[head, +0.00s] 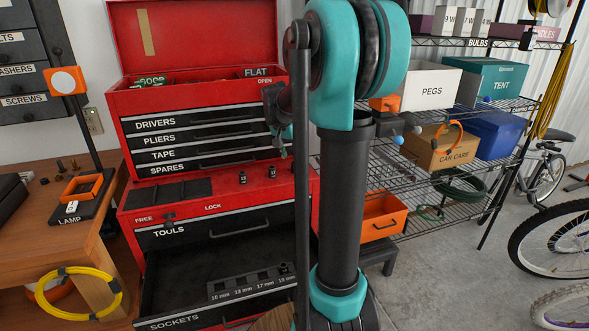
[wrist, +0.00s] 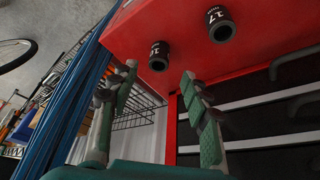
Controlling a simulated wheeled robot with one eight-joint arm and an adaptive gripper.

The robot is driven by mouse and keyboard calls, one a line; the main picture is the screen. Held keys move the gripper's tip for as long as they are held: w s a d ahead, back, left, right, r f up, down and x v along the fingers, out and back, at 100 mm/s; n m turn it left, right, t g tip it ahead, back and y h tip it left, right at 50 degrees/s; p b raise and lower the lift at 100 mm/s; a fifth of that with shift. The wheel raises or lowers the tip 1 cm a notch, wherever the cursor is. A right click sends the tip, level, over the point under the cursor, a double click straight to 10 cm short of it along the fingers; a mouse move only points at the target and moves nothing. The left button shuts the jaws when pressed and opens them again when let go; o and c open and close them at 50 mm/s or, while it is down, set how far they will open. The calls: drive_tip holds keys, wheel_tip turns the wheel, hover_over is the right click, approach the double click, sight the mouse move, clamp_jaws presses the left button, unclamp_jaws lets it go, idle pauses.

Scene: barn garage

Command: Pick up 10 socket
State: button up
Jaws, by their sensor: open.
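Two small black sockets stand on the red ledge of the tool chest. In the wrist view, one marked what looks like 10 (wrist: 158,56) is on the left, and one marked 17 (wrist: 220,26) is on the right. In the head view, the 10 socket seems to be the right one (head: 272,172) and the 17 socket the left one (head: 242,178). My gripper (wrist: 162,88) is open and empty, with its fingers apart and short of the 10 socket. In the head view my arm hides much of it.
The sockets drawer (head: 170,288) is open below, with a labelled rack (head: 240,284) holding one socket at its right end. The upper chest's drawer fronts (head: 190,140) rise behind the ledge. A wire shelf (head: 430,205) stands to the right. A wooden bench (head: 40,220) is left.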

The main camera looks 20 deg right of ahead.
sight(294, 163)
drive_tip(key=x, duration=0.5)
drive_tip(key=shift+s+d+f, duration=0.1)
clamp_jaws()
